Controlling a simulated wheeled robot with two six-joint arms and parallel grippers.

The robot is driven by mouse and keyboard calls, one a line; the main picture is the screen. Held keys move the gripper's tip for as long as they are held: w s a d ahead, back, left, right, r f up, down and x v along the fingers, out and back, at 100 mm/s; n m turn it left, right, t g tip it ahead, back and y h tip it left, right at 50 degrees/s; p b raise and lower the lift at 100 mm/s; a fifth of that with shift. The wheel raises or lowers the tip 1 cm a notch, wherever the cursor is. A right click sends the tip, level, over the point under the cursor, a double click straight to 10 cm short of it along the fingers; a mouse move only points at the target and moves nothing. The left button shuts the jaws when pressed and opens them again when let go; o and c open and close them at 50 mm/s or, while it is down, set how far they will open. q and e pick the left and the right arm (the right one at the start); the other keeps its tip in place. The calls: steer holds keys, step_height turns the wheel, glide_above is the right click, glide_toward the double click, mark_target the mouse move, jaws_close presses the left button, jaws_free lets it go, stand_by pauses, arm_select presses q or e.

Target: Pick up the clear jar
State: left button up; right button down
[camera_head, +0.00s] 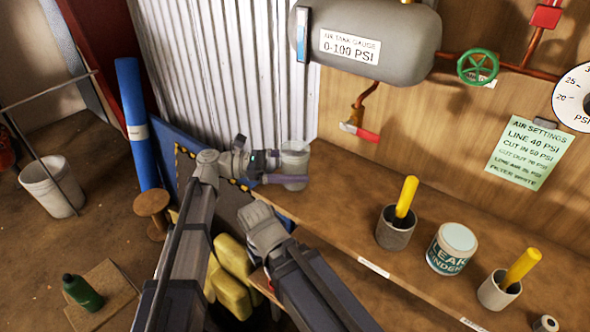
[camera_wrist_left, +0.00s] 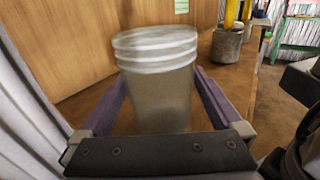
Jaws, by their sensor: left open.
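The clear jar (camera_head: 295,160) stands upright at the left end of the wooden bench, close to the corrugated metal wall. It looks hazy and has ridged bands around its top in the left wrist view (camera_wrist_left: 157,85). My left gripper (camera_head: 292,172) is at the jar, with its purple fingers spread.
The wooden bench (camera_head: 335,200) carries a grey cup with a yellow-handled tool (camera_head: 395,232), a labelled tub (camera_head: 452,248) and another cup (camera_head: 497,290) to the right. A grey tank (camera_head: 365,65) and a red-handled valve (camera_head: 358,130) hang above. Yellow bags (camera_head: 232,280) lie below.

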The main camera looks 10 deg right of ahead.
arm_select(q)
steer(key=shift+x, duration=1.15)
steer(key=c, duration=1.2)
steer(key=shift+c, duration=0.2)
